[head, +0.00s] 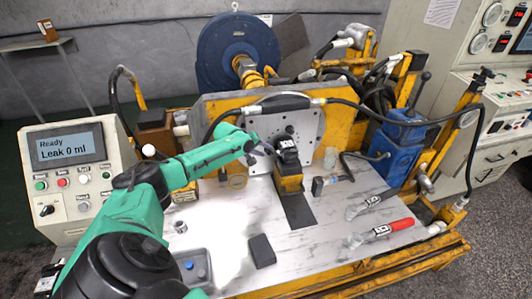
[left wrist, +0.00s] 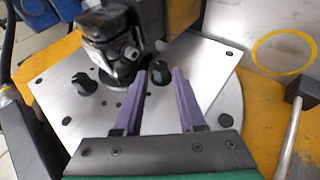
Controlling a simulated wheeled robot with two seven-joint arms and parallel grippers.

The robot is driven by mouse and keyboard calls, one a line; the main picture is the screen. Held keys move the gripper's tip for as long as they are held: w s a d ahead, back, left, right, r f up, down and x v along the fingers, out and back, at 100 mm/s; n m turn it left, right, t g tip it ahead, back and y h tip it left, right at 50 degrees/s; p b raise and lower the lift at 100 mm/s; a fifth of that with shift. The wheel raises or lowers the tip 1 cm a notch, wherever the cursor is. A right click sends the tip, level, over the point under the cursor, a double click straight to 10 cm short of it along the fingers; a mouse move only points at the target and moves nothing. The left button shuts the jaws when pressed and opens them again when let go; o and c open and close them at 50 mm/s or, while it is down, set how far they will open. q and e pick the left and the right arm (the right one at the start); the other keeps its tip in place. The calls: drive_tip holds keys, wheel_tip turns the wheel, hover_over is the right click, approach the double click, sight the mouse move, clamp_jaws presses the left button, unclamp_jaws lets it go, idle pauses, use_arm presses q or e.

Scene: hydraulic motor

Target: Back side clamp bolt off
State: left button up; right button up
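The upright metal plate (head: 301,122) stands on the yellow frame, with the dark motor (head: 288,158) in front of it on a yellow block (head: 289,184). In the left wrist view, two black clamp knobs or bolts show on the plate: one (left wrist: 160,73) by my fingertips, another (left wrist: 83,84) farther left. My left gripper (head: 267,148) reaches to the plate beside the motor. Its purple fingers (left wrist: 160,74) are apart, with the nearer knob showing in the gap; I cannot tell whether they touch it. My right gripper is not in view.
A control box (head: 72,165) reads "Ready, Leak 0 ml". A red-handled tool (head: 385,230), another tool (head: 363,206) and a black block (head: 262,251) lie on the bench. Hoses loop above the plate.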

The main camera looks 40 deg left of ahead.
use_arm(q)
drive_tip(key=shift+x, duration=1.15)
drive_tip(key=shift+s, duration=0.1)
clamp_jaws()
drive_tip(key=t+h+b, duration=0.1)
drive_tip(key=t+b, duration=0.1)
drive_tip(key=b, duration=0.2)
drive_tip(key=n+t+h+b, duration=0.1)
drive_tip(key=t+b, duration=0.1)
drive_tip(key=b, duration=0.3)
drive_tip(key=f+t+b, duration=0.1)
drive_tip(key=t+b, duration=0.1)
drive_tip(key=b, duration=0.3)
drive_tip(key=shift+s+a+f+n+h, duration=0.1)
drive_tip(key=shift+s+a+n+h, duration=0.15)
drive_tip(key=shift+s+n+h, duration=0.15)
drive_tip(key=shift+w, duration=0.1)
